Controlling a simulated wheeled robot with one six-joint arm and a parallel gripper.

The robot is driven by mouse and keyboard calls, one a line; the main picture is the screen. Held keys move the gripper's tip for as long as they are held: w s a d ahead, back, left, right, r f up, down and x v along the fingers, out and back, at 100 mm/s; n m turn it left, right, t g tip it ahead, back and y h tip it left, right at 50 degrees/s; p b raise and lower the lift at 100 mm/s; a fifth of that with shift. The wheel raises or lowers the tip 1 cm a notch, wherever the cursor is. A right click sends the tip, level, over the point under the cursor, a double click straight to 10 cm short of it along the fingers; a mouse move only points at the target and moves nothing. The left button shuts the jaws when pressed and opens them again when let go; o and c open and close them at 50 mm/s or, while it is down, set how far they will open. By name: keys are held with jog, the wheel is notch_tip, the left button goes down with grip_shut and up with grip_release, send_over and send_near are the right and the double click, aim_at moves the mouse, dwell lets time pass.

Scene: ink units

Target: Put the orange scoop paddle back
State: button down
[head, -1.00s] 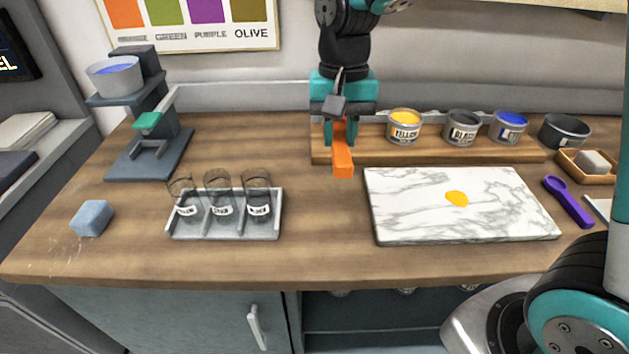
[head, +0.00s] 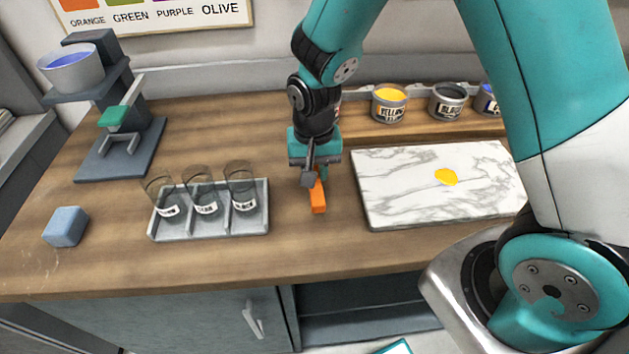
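The orange scoop paddle (head: 318,197) is at my gripper (head: 314,177), between the glass tray and the marble slab. My gripper points down and its fingers are closed about the paddle's upper part. The paddle's lower end shows below the fingers, close over the wooden counter; I cannot tell whether it touches. Its upper end is hidden by the gripper.
A grey tray (head: 208,229) with three labelled glasses stands left of my gripper. A marble slab (head: 400,190) with a yellow blob (head: 446,177) lies right. Paint cans, including yellow (head: 389,103), stand behind on a wooden riser. A blue block (head: 66,227) is far left.

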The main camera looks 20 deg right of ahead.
jog(key=shift+f, duration=2.15)
jog(key=c, duration=0.9)
grip_release()
jog(key=shift+f, duration=0.1)
jog(key=shift+c, duration=0.2)
notch_tip(320, 180, up, 12)
jog(key=shift+f+b, duration=0.2)
jog(key=shift+b, duration=0.45)
jog(key=s+a+r+n+y, duration=0.2)
jog(key=s+r+n, duration=0.3)
jog(key=s, duration=0.4)
jog(key=s+a+r+n+y, duration=0.2)
jog(key=s+r+n, duration=0.4)
jog(key=s, duration=0.3)
jog(key=shift+s+a+r, duration=0.2)
jog(key=shift+s+r, duration=0.15)
jog(key=shift+r, duration=0.4)
